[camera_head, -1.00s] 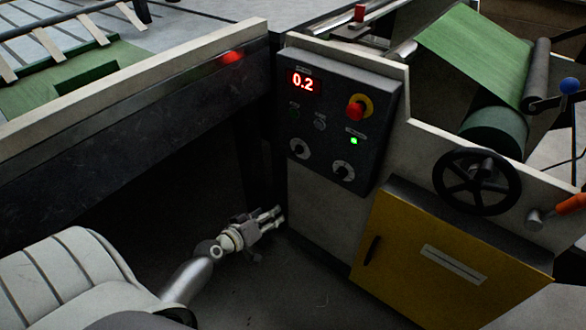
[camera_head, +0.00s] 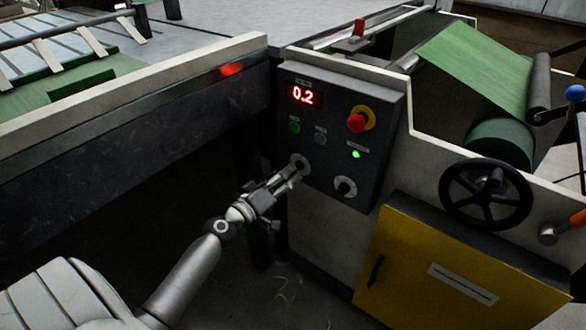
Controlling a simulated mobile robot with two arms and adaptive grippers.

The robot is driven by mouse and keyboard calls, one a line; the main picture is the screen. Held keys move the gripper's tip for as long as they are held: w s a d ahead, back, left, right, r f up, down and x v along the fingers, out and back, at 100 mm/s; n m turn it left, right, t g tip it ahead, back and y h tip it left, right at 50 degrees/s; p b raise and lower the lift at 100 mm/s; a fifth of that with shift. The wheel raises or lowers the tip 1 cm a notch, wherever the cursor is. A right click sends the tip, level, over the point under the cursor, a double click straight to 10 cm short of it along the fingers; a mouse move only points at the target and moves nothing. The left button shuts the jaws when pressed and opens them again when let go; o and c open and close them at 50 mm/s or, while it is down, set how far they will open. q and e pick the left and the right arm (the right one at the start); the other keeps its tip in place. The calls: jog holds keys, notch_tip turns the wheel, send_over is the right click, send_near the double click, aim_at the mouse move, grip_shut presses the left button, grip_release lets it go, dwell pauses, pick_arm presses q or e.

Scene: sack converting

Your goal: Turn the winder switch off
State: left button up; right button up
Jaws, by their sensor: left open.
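The dark control panel (camera_head: 335,112) stands on the machine's white side. It has a red display (camera_head: 303,94) reading 0.2, a red and yellow stop button (camera_head: 358,120), a lit green lamp (camera_head: 356,155) and two small buttons. Low on it are two round knobs with pale dials, a left one (camera_head: 301,162) and a right one (camera_head: 345,187). Which one is the winder switch I cannot read. My left gripper (camera_head: 292,174) is open with its fingertips at the left knob, partly covering it; I cannot tell whether they touch. My right gripper is not in view.
A yellow cabinet door (camera_head: 455,268) and a black handwheel (camera_head: 485,190) are right of the panel. A green sheet (camera_head: 478,82) runs over a roll behind. A pale-edged machine frame (camera_head: 130,90) stands close on the left. Dark floor is open below.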

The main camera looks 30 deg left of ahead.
aim_at(297, 167)
pick_arm(q)
jog(key=shift+w+d, duration=0.15)
jog(key=shift+w, duration=1.95)
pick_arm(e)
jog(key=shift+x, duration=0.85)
pick_arm(q)
grip_shut()
